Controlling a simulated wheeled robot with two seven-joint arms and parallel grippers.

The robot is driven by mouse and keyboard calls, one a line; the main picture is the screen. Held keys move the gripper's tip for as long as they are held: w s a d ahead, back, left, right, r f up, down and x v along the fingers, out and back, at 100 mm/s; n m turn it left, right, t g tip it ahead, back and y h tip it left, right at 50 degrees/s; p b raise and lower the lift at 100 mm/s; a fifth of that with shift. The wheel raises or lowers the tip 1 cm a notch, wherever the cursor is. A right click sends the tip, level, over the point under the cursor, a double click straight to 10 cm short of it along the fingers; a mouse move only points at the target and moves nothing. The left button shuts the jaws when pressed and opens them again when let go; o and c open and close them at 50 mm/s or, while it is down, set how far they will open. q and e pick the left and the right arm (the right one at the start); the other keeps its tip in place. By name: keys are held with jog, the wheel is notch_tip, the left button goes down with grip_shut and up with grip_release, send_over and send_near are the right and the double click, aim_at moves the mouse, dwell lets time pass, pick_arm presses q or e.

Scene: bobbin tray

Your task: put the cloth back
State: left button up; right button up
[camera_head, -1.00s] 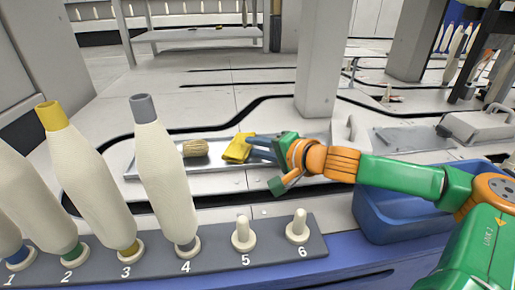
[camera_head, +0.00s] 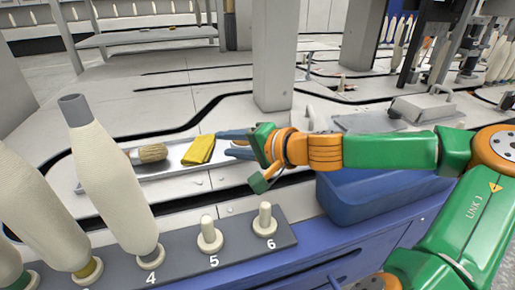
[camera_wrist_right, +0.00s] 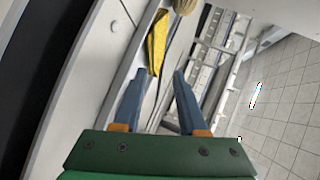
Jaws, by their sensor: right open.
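The yellow cloth (camera_head: 199,150) lies folded on the shallow grey metal tray (camera_head: 176,172). My right gripper (camera_head: 222,143) is open, its two blue fingers just right of the cloth and pointing at it. In the right wrist view the cloth (camera_wrist_right: 157,42) lies ahead of the finger tips, nearer the left finger, and nothing is between the fingers (camera_wrist_right: 156,88). I cannot tell whether a finger touches the cloth. My left gripper is not in view.
A round brush (camera_head: 150,153) lies on the tray left of the cloth. Tall white bobbins (camera_head: 112,185) stand on a numbered grey rack in front; pegs 5 (camera_head: 209,236) and 6 (camera_head: 265,221) are bare. A blue bin (camera_head: 375,195) is below my right arm. A grey post (camera_head: 272,60) rises behind.

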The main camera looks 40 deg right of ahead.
jog(key=p+v, duration=0.2)
jog(key=v, duration=0.5)
jog(key=shift+r, duration=0.2)
jog(key=shift+s+d, duration=0.1)
jog(key=shift+s, duration=0.3)
